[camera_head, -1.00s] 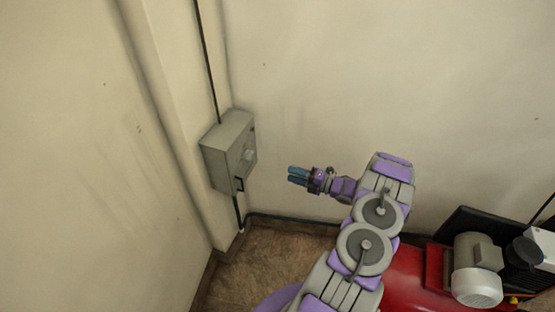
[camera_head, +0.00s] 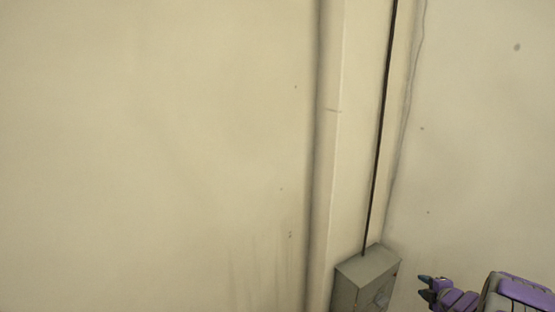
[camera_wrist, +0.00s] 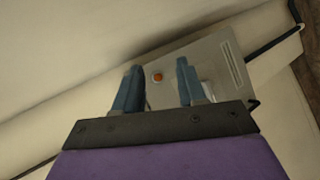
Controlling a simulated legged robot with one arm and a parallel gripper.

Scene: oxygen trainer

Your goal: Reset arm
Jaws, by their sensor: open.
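My gripper (camera_head: 428,288) shows at the bottom right of the head view, with part of my purple and grey arm beside it. In the wrist view its two blue fingers (camera_wrist: 158,85) stand apart with nothing between them that they hold. A grey wall box (camera_head: 368,280) is at the bottom of the head view, left of my gripper. In the wrist view the box (camera_wrist: 215,58) lies beyond the fingertips, with an orange round button (camera_wrist: 157,76) on its face. The gripper appears apart from the box.
A dark cable (camera_head: 380,130) runs up the wall from the box. A pale pillar (camera_head: 335,150) stands in the corner to its left. Bare walls fill most of the head view. The floor shows only at the wrist view's right edge.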

